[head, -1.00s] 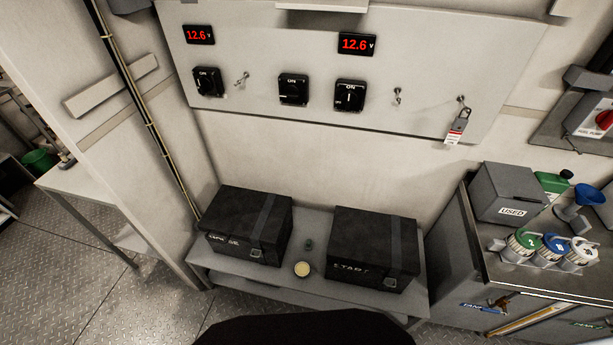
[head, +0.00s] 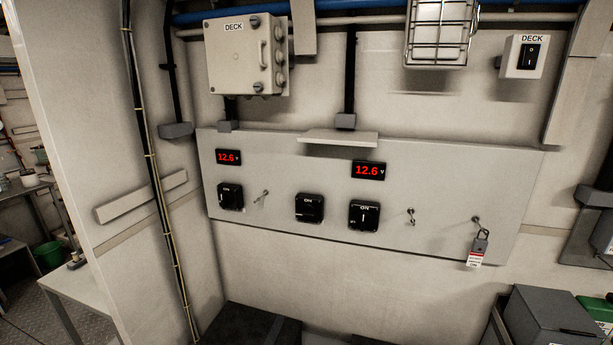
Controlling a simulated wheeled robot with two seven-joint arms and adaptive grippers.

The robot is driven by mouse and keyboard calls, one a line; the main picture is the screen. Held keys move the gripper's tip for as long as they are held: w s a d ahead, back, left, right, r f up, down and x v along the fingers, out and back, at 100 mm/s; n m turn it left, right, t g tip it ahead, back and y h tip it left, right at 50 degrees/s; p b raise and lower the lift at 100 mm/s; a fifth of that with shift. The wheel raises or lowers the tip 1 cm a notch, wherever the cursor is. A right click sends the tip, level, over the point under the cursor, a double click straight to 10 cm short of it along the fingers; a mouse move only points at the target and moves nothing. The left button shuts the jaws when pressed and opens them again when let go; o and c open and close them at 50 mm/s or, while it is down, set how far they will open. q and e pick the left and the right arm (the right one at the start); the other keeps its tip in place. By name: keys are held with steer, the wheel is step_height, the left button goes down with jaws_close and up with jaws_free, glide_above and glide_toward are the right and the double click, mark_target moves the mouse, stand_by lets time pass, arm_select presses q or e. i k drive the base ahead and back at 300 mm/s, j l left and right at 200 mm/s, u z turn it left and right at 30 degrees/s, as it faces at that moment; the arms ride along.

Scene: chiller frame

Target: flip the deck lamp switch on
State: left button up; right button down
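The deck lamp switch (head: 531,57) is a black rocker in a small white box labelled DECK, high on the wall at the upper right of the head view. Which way the rocker is pressed is too small to tell. A caged lamp (head: 440,35) hangs on the wall to its left, cut by the top edge. A grey box also labelled DECK (head: 240,58), with a handle and several round fittings, is at the upper left. Neither of my grippers is in view.
A wall panel (head: 300,228) carries two red 12.6 V displays, three black rotary switches, small keys and a tagged padlock (head: 480,246). A narrow shelf (head: 338,137) juts out above it. A black box (head: 250,325) and a grey box (head: 550,322) stand below.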

mark_target(530, 56)
steer(key=j+z, duration=0.1)
steer(key=z, duration=1.4)
